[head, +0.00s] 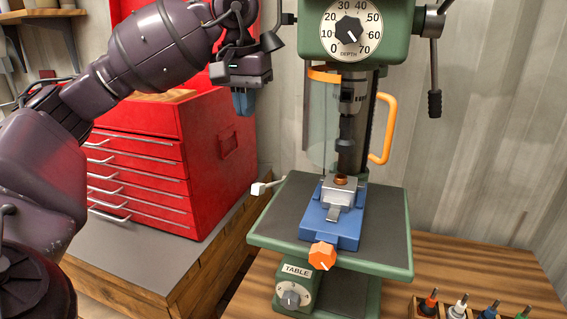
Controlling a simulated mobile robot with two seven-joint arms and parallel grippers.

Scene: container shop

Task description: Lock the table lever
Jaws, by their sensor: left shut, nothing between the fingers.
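The green drill press table (277,218) stands right of centre. A small lever with a white block-like tip (260,189) sticks out from the table's left side, angled slightly down to the left. Below the table's front edge is a plate marked TABLE (297,271) with a grey dial (292,297) under it. My left gripper (243,104) is in the air in front of the red tool chest, above and slightly left of the white-tipped lever and apart from it. Its blue fingers point down, shut and empty. My right gripper is out of the frame.
A blue vise (322,232) with an orange knob (322,256) sits on the table under the chuck. The drill head, a clear guard and an orange handle (384,130) rise above. A red tool chest (215,150) stands left. Coloured-handled tools (458,306) are at lower right.

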